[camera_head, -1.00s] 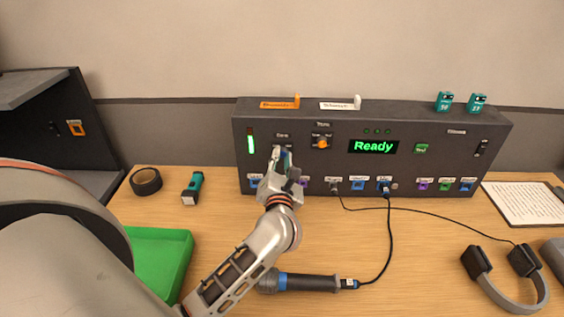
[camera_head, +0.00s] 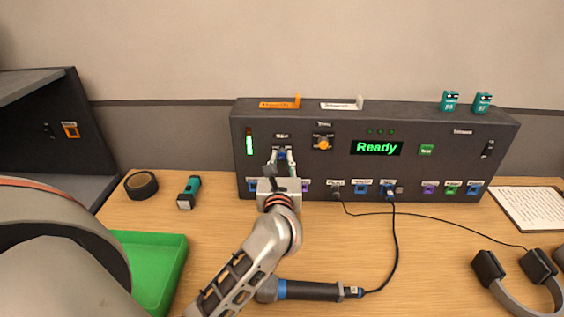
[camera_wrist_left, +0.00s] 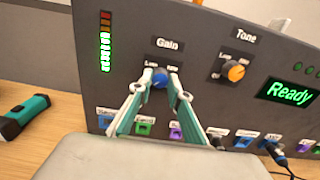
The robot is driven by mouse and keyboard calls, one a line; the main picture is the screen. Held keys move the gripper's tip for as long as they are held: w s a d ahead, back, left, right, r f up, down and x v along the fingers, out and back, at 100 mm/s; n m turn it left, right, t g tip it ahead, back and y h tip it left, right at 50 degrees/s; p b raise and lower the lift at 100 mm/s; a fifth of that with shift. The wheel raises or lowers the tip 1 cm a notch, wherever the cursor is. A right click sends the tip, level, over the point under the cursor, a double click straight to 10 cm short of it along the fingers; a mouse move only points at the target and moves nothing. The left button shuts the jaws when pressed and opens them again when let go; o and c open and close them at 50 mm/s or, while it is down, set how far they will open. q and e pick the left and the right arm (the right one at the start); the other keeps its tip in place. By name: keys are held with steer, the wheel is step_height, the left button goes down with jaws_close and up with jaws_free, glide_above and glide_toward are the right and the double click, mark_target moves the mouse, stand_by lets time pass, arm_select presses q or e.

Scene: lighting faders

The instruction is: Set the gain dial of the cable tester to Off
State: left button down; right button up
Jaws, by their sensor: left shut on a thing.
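The cable tester (camera_head: 440,170) is a dark grey box at the back of the wooden table, its display reading "Ready" in green. The blue gain dial (camera_wrist_left: 160,78) sits under the "Gain" label in the left wrist view. My left gripper (camera_head: 282,157) is shut on this dial, one finger on each side. The wrist view also shows its fingertips (camera_wrist_left: 159,82) at the dial. The label marks around the dial are partly hidden and too small to read surely, so its setting is unclear. My right gripper is not in view.
An orange tone dial (camera_head: 323,143) sits right of the gain dial. A row of coloured sockets runs below, with a cable plugged in from a microphone (camera_head: 310,290). A green tray (camera_head: 150,262), tape (camera_head: 141,184), flashlight (camera_head: 189,192) and headphones (camera_head: 515,275) lie around.

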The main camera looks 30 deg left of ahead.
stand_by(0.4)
arm_select(q)
steer(key=c, duration=1.9)
jaws_free()
steer(key=v, duration=1.2)
